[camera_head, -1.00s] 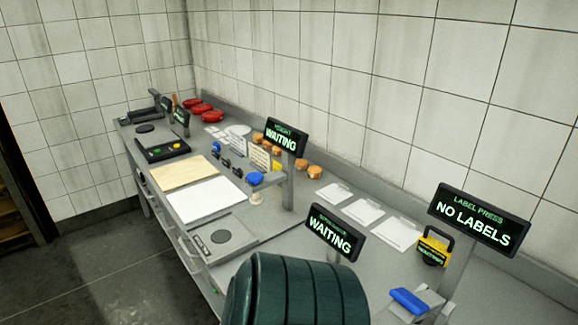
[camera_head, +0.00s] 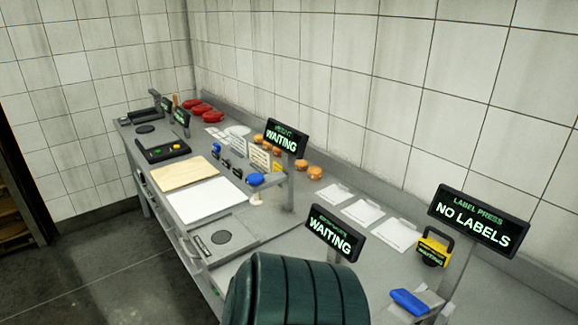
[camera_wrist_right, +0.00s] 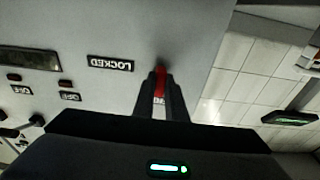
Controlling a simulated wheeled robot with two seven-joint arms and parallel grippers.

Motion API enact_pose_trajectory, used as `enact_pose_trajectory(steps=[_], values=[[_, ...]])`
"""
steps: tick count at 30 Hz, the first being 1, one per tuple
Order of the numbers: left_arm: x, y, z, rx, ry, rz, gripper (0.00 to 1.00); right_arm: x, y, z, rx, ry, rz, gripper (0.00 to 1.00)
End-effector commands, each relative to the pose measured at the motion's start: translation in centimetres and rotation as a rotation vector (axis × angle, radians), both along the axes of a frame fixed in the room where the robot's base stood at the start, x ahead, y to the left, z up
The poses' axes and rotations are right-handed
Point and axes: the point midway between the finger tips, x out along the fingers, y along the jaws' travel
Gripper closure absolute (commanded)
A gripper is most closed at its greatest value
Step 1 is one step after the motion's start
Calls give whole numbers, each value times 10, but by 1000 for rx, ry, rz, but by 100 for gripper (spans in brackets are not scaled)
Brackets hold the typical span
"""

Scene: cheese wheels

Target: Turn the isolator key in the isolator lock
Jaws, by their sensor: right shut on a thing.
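In the right wrist view my right gripper (camera_wrist_right: 161,100) is shut on the red isolator key (camera_wrist_right: 160,84). The two dark fingers pinch the key from either side, up against a grey panel (camera_wrist_right: 185,40). The key's far end meets the panel at a dark spot, where the isolator lock is mostly hidden by the key and fingers. A black label reading LOCKED (camera_wrist_right: 110,63) sits on the panel to the left of the key and appears upside down. Another small label is partly hidden between the fingers. My left gripper is in neither view.
Small OFF labels (camera_wrist_right: 70,97) and a dark display (camera_wrist_right: 30,60) are on the panel. In the head view a long grey workbench carries a white board (camera_head: 205,200), a wooden board (camera_head: 185,174), WAITING signs (camera_head: 335,233) and a NO LABELS sign (camera_head: 478,221). Floor to its left is clear.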

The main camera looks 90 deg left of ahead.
Motion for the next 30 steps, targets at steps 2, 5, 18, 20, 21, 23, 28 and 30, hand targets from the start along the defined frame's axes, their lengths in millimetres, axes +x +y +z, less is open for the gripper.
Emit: enact_pose_trajectory(steps=[2,5,18,20,21,23,28,30], values=[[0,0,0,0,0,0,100,2,1,1,0,-2,0,100],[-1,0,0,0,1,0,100,2,1,1,0,-2,0,79],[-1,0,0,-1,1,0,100,0,0,0,0,-1,0,67],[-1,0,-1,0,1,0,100,-2,-2,0,0,-1,0,67],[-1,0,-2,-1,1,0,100,-4,-3,-1,0,-2,0,67],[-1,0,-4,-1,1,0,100,-8,-6,-2,0,-1,0,67],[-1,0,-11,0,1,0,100,-26,-18,-7,0,-1,-1,67],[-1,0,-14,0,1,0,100,-36,-25,-9,-1,-2,-1,67]])
